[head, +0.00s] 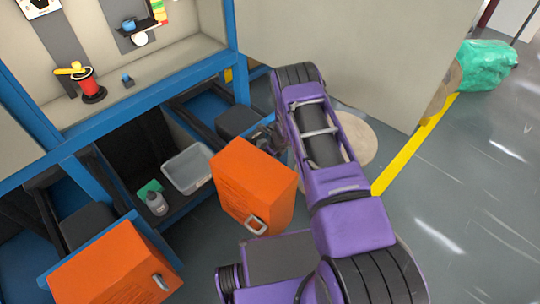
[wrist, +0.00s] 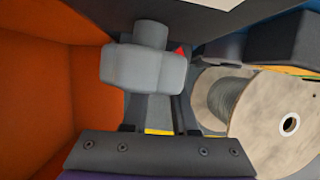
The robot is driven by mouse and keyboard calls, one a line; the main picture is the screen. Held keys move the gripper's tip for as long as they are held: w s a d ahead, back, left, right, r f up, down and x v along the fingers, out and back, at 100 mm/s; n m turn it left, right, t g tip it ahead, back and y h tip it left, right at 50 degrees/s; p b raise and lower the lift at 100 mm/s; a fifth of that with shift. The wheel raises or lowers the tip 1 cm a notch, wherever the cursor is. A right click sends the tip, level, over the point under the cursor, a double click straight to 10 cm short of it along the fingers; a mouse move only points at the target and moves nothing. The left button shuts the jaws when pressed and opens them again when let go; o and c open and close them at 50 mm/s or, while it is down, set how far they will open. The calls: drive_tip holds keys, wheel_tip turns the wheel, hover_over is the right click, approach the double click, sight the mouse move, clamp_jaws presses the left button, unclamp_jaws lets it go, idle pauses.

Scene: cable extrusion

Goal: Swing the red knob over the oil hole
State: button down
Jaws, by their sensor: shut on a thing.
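My gripper (head: 264,136) is low under the machine bench, just behind the open orange door, and is mostly hidden there by the door. In the wrist view, a grey rounded piece with a short neck (wrist: 145,68) sits in front of the gripper's dark base, and my gripper is shut on it. A small red tip (wrist: 181,51) shows at the right edge of this piece; I cannot tell if it belongs to the red knob. A red cylinder with a yellow top (head: 88,82) stands on the bench shelf, away from my gripper. I cannot make out the oil hole.
An open orange door (head: 253,188) stands close left of my arm, and another orange door (head: 105,275) is at lower left. A clear bin (head: 188,168) and a grey bottle (head: 156,203) are under the bench. A wooden spool (wrist: 272,122) is at right in the wrist view.

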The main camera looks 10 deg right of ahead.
drive_tip(key=shift+a+m+t+h, duration=0.15)
drive_tip(key=shift+a+m+h, duration=0.2)
drive_tip(key=shift+m, duration=0.5)
drive_tip(key=shift+a+m+t+h, duration=0.15)
drive_tip(key=shift+a+m+h, duration=0.15)
drive_tip(key=shift+m, duration=0.55)
drive_tip(key=shift+a, duration=0.1)
drive_tip(key=c, duration=0.7)
unclamp_jaws()
drive_tip(key=shift+s+d+r, duration=0.25)
drive_tip(key=shift+s+r, duration=0.1)
drive_tip(key=shift+r, duration=0.2)
drive_tip(key=p+v, duration=0.1)
drive_tip(key=v, duration=1.5)
drive_tip(key=shift+w+a+r+p, duration=0.15)
drive_tip(key=shift+r+p, duration=0.05)
drive_tip(key=shift+p, duration=0.2)
